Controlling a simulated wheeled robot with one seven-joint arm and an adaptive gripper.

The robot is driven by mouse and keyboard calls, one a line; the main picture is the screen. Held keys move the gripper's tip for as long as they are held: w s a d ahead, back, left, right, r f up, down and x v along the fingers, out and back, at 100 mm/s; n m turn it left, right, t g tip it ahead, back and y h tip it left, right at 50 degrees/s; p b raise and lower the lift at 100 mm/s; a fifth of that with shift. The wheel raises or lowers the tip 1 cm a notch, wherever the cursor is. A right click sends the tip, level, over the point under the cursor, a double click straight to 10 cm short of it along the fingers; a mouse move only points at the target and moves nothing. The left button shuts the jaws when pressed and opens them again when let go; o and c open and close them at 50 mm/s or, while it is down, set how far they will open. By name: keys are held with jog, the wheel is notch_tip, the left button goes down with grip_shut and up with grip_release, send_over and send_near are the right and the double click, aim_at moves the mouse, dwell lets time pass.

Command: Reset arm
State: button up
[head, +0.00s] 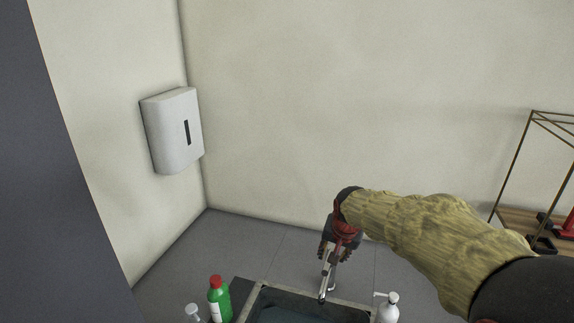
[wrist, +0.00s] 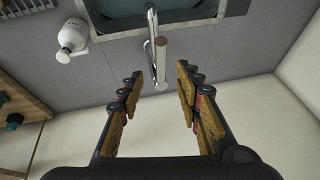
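My arm, in a yellowish sleeve, reaches in from the right of the head view. My gripper (head: 329,255) is at its end, pointing down near the back of the sink. In the wrist view the two fingers of my gripper (wrist: 159,76) stand apart with nothing held between them. The metal faucet (wrist: 152,42) shows beyond and between the fingertips; I cannot tell whether they touch it. In the head view the faucet (head: 324,284) is partly hidden by my gripper.
The sink (head: 262,289) is at the bottom, cut off. A green bottle with a red cap (head: 220,301) stands left of it, a white pump bottle (head: 389,309) right. A white dispenser (head: 175,132) hangs on the left wall. A metal-framed rack (head: 521,150) stands at the right.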

jog(key=s+f+n+b, duration=0.1)
jog(key=s+b, duration=0.4)
jog(key=s, duration=1.1)
jog(key=s+f+n+b, duration=0.2)
jog(key=s+n+b, duration=0.2)
jog(key=s, duration=1.1)
jog(key=shift+s+t+b, duration=0.4)
jog(key=shift+b, duration=0.35)
